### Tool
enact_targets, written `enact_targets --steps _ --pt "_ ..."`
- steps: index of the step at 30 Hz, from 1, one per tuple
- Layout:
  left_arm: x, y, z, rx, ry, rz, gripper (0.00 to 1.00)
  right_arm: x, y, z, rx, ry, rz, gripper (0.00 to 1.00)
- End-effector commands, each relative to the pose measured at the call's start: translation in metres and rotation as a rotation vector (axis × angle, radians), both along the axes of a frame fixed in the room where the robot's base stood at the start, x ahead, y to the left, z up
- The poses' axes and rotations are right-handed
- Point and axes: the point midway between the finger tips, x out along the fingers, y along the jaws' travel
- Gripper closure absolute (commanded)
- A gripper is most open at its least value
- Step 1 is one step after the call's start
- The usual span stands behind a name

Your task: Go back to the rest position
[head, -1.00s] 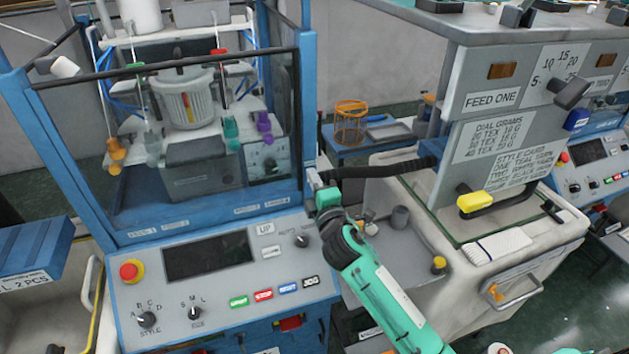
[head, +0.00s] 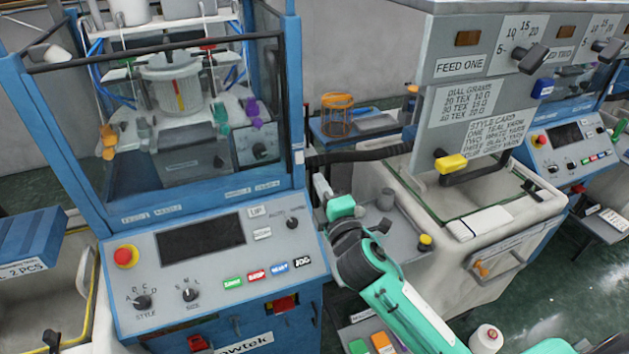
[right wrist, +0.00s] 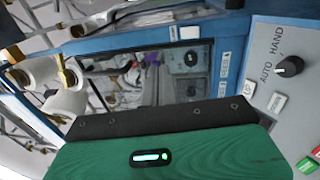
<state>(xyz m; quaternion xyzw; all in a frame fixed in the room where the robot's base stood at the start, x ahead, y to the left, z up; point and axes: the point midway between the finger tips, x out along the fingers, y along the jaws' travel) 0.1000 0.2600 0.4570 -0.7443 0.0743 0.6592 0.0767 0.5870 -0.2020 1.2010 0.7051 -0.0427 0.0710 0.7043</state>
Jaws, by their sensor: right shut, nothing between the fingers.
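My right arm reaches up from the bottom right of the head view, with its green and black links in front of the grey shelf. My right gripper (head: 322,190) is at its upper end, beside the right edge of the blue machine's control panel (head: 200,250). It is shut and holds nothing. In the right wrist view, my own green housing fills the bottom, and the panel's AUTO/HAND knob (right wrist: 289,66) shows at the right. The fingertips are hard to make out. My left gripper is not in view.
The knitting machine's glazed frame (head: 292,100) stands close on the left of my right arm. The feed cabinet (head: 440,200) with a yellow handle (head: 451,163) is to the right. Open floor shows at the far right.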

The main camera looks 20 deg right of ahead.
Motion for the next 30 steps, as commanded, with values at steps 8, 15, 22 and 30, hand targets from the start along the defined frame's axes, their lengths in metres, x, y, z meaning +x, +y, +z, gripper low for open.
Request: enact_targets --steps 8,15,22,30 --pt "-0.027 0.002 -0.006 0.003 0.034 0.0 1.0 -0.014 -0.001 0.002 0.001 0.001 0.0 1.0" --pt "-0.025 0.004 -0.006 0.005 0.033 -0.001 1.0 -0.014 -0.001 0.002 0.001 0.001 0.0 1.0" --pt "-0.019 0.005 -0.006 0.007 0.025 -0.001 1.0 -0.015 -0.002 -0.001 0.016 0.015 -0.004 1.0" --pt "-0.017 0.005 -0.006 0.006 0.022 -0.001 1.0 -0.072 -0.031 -0.096 0.462 0.387 -0.162 1.0"
